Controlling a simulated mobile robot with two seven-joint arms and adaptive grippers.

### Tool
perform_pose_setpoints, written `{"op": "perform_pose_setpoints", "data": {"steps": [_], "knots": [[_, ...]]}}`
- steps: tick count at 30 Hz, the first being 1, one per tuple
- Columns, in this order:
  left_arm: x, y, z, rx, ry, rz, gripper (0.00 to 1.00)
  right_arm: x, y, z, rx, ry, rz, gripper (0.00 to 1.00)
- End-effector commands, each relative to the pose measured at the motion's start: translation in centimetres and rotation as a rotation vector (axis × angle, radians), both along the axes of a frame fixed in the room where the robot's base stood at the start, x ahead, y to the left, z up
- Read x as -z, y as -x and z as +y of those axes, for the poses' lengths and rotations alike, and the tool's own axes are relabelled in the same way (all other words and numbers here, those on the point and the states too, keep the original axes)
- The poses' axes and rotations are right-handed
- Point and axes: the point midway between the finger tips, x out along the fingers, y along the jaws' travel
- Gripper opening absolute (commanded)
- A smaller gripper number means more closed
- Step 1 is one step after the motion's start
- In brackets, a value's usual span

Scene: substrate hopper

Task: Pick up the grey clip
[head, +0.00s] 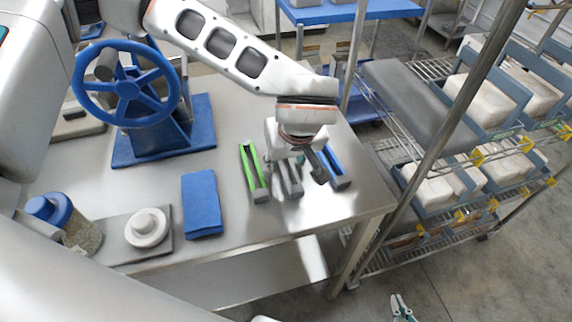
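The grey clip (292,187) lies on the steel table between a green clip (253,174) and a blue clip (334,170). My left gripper (297,164) hangs over the far part of the grey clip. One dark finger shows to the right of the clip, apart from its visible near end. The other finger is mostly hidden by the wrist, and the gripper looks open. The far end of the grey clip is hidden. My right gripper (402,308) shows only in part at the bottom edge, over the floor, away from the clips.
On the table (250,222) stand a blue handwheel device (128,88), a blue block (202,204), a grey plate with a white round part (147,228) and a blue-lidded jar (65,218). A wire rack (440,136) with bins stands at right. The front right of the table is clear.

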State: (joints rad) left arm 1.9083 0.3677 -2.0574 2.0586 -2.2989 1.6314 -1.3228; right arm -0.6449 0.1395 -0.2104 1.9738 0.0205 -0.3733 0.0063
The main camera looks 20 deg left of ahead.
Motion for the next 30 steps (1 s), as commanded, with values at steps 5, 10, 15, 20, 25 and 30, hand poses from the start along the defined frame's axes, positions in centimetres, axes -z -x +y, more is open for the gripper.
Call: {"op": "perform_pose_setpoints", "data": {"steps": [5,10,15,20,25,30], "knots": [[0.0,0.0,0.0,0.000,0.000,0.000,0.03,0.0,0.0,0.0,0.001,0.000,-0.001,0.00],[0.0,0.0,0.0,0.000,0.000,0.000,0.03,0.0,-0.1,-0.1,0.001,0.000,-0.001,0.00],[-0.2,0.0,0.0,0.000,0.000,-0.001,0.03,-0.1,-0.1,-0.1,0.001,0.000,-0.002,0.00],[-1.3,-0.1,0.0,-0.001,0.001,-0.003,0.03,-0.2,-0.1,-0.1,0.001,0.000,-0.003,0.00],[-3.9,-0.1,0.0,-0.002,0.001,-0.006,0.03,-0.5,-0.2,-0.1,0.002,-0.001,-0.005,0.00],[-7.9,-0.2,0.0,-0.002,0.002,-0.008,0.03,-0.8,-0.2,0.0,0.002,-0.005,-0.006,0.00]]}}
